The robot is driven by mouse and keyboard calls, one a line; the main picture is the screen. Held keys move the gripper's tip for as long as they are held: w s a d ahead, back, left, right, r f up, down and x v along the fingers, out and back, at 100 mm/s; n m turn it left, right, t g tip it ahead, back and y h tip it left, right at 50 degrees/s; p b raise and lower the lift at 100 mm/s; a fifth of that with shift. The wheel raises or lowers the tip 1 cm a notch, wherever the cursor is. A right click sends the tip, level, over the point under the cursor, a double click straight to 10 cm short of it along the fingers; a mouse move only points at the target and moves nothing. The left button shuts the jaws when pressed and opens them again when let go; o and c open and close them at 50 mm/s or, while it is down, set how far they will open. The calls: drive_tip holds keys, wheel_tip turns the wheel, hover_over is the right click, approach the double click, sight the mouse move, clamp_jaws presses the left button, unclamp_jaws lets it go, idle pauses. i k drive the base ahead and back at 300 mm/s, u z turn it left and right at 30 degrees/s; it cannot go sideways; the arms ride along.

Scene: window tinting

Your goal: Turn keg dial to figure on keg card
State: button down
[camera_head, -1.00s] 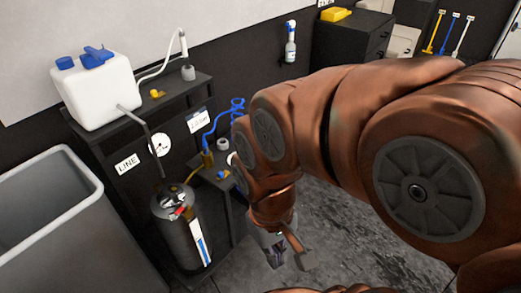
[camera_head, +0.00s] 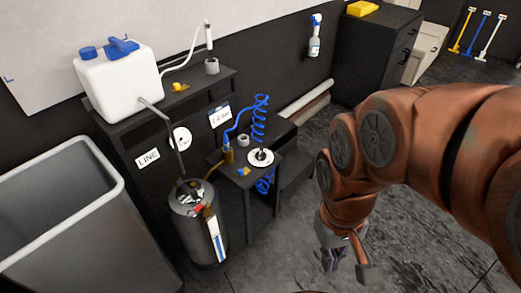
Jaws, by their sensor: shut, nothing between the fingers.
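The keg (camera_head: 199,228) is a dark metal cylinder on the floor, with small red and yellow parts on top and a white and blue strip on its side. A white round dial with a black knob (camera_head: 260,157) lies on a low black stand. A white round gauge face (camera_head: 181,139) is on the cabinet front above the keg. A small white and blue card (camera_head: 219,117) is to its right; its figure is too small to read surely. My gripper (camera_head: 333,261) points down over the floor, shut and empty, right of the stand and apart from it.
A grey bin (camera_head: 62,215) stands left of the keg. A white tank with blue caps (camera_head: 118,83) sits on the black cabinet. A blue coiled hose (camera_head: 259,118) rises behind the dial. Grey floor (camera_head: 290,240) between stand and gripper is clear.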

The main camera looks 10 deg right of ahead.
sight(260, 155)
drive_tip(key=z, duration=0.05)
drive_tip(key=i, duration=0.95)
drive_tip(key=u, duration=0.8)
